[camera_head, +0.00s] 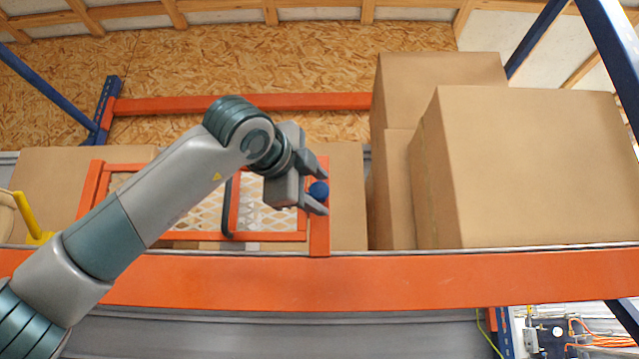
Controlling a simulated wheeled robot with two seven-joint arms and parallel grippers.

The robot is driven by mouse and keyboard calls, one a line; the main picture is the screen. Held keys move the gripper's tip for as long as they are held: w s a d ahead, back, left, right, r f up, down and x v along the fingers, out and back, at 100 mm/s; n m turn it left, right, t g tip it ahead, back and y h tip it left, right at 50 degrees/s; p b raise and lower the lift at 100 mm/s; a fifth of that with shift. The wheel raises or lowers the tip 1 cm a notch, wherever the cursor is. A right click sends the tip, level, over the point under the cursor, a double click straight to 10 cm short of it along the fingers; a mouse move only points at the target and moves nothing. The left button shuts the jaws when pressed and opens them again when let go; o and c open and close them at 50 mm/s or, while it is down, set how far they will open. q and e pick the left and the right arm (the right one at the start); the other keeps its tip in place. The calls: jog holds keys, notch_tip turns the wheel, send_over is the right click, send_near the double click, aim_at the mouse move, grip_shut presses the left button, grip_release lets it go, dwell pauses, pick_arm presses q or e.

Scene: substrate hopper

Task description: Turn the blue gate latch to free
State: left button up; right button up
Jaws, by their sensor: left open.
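The blue gate latch (319,191) shows as a round blue knob on the right upright of an orange-framed gate (270,237). The gate has a pale mesh panel and a dark curved handle (227,215) near its middle. My left gripper (321,189) reaches in from the left, with its open fingers above and below the blue knob. I cannot tell whether the fingers touch it. My left forearm and wrist hide part of the gate's upper left. My right gripper is not in view.
Large cardboard boxes (525,170) stand on the shelf right of the gate. A wide orange beam (400,280) runs along the shelf front below. A yellow object (30,220) is at the far left. Blue rack posts (103,110) rise at both sides.

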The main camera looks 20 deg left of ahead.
pick_arm(q)
jog(key=shift+w+d, duration=0.1)
jog(key=shift+w, duration=0.45)
jog(key=shift+c, duration=0.2)
jog(key=c, duration=1)
